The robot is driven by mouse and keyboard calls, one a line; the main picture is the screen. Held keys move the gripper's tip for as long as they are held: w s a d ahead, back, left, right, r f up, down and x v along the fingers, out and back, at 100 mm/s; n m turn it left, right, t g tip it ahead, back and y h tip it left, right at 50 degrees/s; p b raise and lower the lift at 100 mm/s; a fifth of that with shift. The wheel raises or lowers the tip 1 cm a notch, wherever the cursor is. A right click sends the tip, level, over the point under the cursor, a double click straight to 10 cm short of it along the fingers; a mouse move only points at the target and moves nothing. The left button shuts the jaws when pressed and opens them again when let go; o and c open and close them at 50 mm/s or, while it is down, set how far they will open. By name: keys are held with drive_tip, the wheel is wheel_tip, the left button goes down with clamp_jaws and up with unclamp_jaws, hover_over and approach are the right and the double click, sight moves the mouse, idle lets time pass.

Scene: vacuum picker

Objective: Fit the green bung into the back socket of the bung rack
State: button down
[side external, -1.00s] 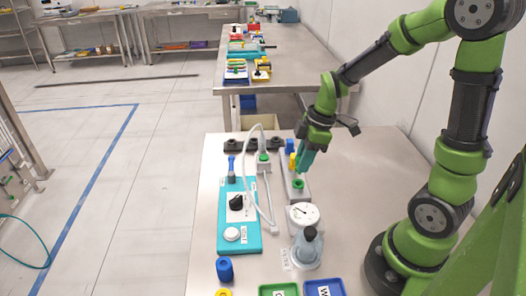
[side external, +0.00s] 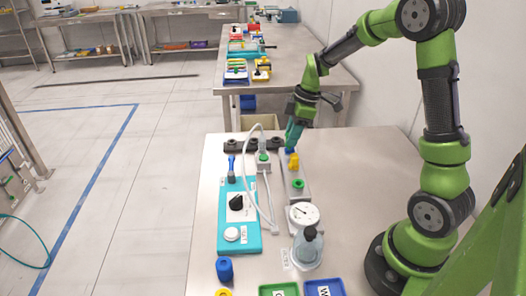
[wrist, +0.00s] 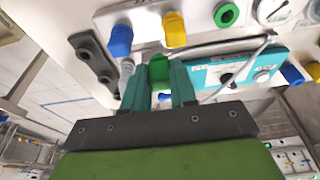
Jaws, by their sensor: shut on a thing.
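My gripper (wrist: 159,78) is shut on the green bung (wrist: 159,70), which sits between its teal fingertips in the wrist view. In the side view my gripper (side external: 293,138) hangs over the back end of the pale grey bar that I take for the bung rack (side external: 302,194). The held bung is hard to make out there. A blue bung (wrist: 120,41) and a yellow bung (wrist: 174,28) stand on this bar. A green ring (wrist: 226,14) is at its front end. I cannot tell whether the back socket is under the fingers.
A black rail (side external: 238,146) with several round holes lies at the back left. A green-capped block with a white hose (side external: 270,212) and a teal panel (side external: 225,245) stand left of the bar. A gauge (side external: 303,214) and a grey bottle (side external: 307,248) stand in front.

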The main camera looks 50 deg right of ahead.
drive_tip(key=w+d, duration=0.9)
drive_tip(key=w, duration=0.2)
drive_tip(key=x, duration=0.4)
drive_tip(key=shift+s+d+f, duration=0.15)
drive_tip(key=shift+s+d, duration=0.05)
drive_tip(key=shift+f, duration=0.35)
drive_tip(key=c, duration=1.4)
unclamp_jaws()
drive_tip(key=shift+c, duration=0.2)
clamp_jaws()
drive_tip(key=shift+f, duration=1.3)
